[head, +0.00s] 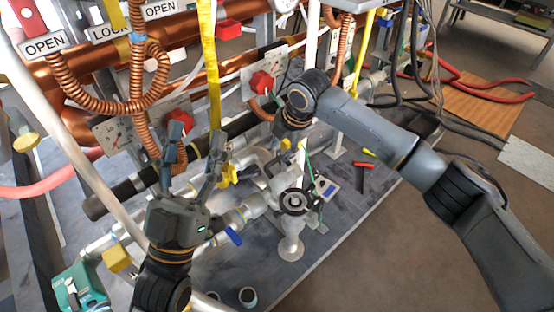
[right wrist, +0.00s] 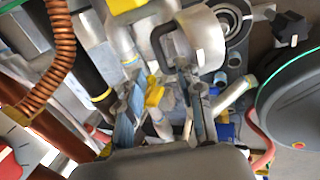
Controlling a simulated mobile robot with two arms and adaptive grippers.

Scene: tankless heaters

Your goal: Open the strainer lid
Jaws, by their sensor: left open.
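A grey upright fitting with a dark round ring on top (head: 293,201) stands near the middle of the bench in the head view; it looks like the strainer with its lid, but I cannot be sure. My left gripper (head: 196,138) is open, its fingers apart and pointing up among the pipes, left of that fitting. My right arm reaches in from the right, and its gripper is largely hidden in the head view. In the right wrist view, my right gripper (right wrist: 165,92) has its fingers apart, below a pale cylinder with a dark handle (right wrist: 205,45). A yellow part (right wrist: 155,92) shows between the fingers.
Copper pipes and red valve knobs (head: 263,82) crowd the back left. A blue-handled valve (head: 234,235) sits near my left gripper. A red-handled tool (head: 361,164) lies on the bench (head: 330,240). The floor (head: 420,220) at the right is mostly clear.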

